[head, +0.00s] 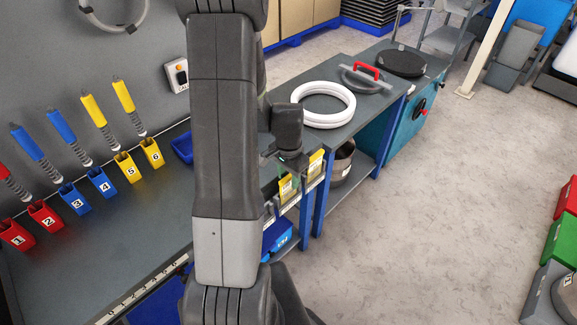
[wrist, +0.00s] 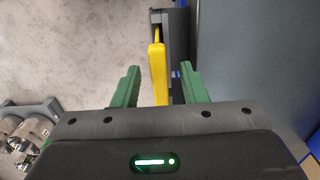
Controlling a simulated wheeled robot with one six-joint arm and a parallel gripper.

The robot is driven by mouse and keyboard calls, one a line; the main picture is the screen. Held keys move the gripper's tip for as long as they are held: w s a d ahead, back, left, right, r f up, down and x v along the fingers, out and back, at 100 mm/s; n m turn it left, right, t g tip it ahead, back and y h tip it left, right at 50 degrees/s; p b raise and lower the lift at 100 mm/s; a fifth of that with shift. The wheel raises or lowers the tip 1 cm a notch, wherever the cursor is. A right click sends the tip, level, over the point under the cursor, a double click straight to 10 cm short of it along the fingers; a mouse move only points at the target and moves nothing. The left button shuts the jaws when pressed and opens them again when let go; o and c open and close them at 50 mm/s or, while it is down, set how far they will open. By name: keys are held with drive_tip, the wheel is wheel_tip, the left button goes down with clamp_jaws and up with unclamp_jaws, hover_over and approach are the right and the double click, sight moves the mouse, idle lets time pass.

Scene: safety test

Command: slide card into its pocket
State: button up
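In the head view, two yellow cards show at the bench's front edge, a left card (head: 286,188) and a right card (head: 316,164). Both stand upright at dark pockets; how deep each sits is too small to tell. My gripper (wrist: 159,68) hangs above that edge, partly hidden by my arm in the head view. In the wrist view, a yellow card (wrist: 158,72) stands edge-on between the green fingers, with a gap on each side. The fingers are open and do not appear to touch it. A dark pocket holder (wrist: 179,45) lies just beyond the card.
The dark bench (head: 130,230) carries red, blue and yellow numbered holders along the wall. A white ring (head: 324,104) and a red-handled tool (head: 364,74) lie on the farther bench. Blue bins (head: 280,236) sit below the edge.

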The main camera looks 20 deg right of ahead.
wheel_tip(320, 180, up, 21)
drive_tip(key=p, duration=0.5)
drive_tip(key=shift+f+p, duration=0.2)
drive_tip(key=shift+p, duration=0.2)
drive_tip(key=shift+f, duration=0.1)
idle(0.6)
wheel_tip(320, 180, down, 9)
drive_tip(key=b, duration=0.5)
drive_tip(key=shift+b, duration=0.35)
